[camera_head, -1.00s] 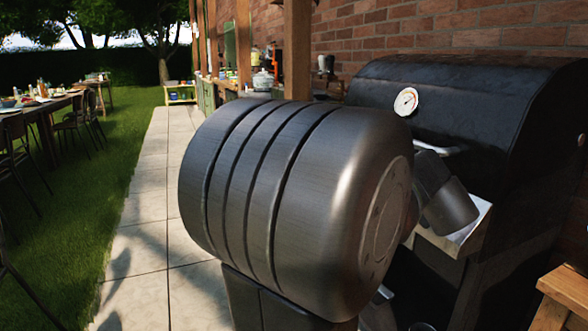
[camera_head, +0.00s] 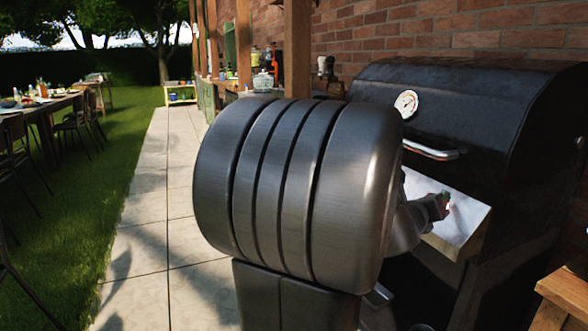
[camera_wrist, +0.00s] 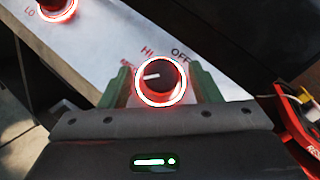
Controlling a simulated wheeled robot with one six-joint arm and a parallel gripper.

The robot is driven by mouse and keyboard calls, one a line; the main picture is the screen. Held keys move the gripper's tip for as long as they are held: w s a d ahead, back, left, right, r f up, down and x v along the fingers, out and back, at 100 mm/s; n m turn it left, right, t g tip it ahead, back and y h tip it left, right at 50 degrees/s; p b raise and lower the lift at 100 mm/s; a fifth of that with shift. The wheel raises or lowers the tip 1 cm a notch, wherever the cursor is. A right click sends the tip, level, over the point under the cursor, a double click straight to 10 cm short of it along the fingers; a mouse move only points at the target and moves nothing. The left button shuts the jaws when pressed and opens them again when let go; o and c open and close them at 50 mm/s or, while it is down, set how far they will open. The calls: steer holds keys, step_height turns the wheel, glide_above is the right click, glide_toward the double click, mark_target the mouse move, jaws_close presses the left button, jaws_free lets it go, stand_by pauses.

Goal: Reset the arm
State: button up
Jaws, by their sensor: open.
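My gripper (camera_wrist: 163,80) shows in the wrist view with its green fingers apart, one on each side of a black grill knob (camera_wrist: 160,82). The knob has a glowing red ring, and its white mark points left; red "HI" and dark "OFF" labels are above it. I cannot tell whether the fingers touch the knob. In the head view, my gripper (camera_head: 444,202) is small at the front panel (camera_head: 462,228) of the black grill (camera_head: 470,115), mostly hidden by my arm. Nothing is held.
A second lit knob (camera_wrist: 57,8) labelled "LO" is at the upper left in the wrist view. The grill lid is closed, with a handle (camera_head: 430,148) above the panel. A wooden surface (camera_head: 562,290) is at lower right. The paved path (camera_head: 150,230) at left is clear.

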steer(key=shift+w+a+m+g+h+p, duration=0.15)
steer(key=shift+m+g+h+p, duration=0.65)
steer(key=shift+m, duration=0.9)
steer(key=shift+w+m+g+h+p, duration=0.15)
steer(key=shift+m+g+h, duration=0.45)
steer(key=shift+m+h, duration=0.85)
steer(key=shift+s+m, duration=0.1)
steer(key=shift+m, duration=0.25)
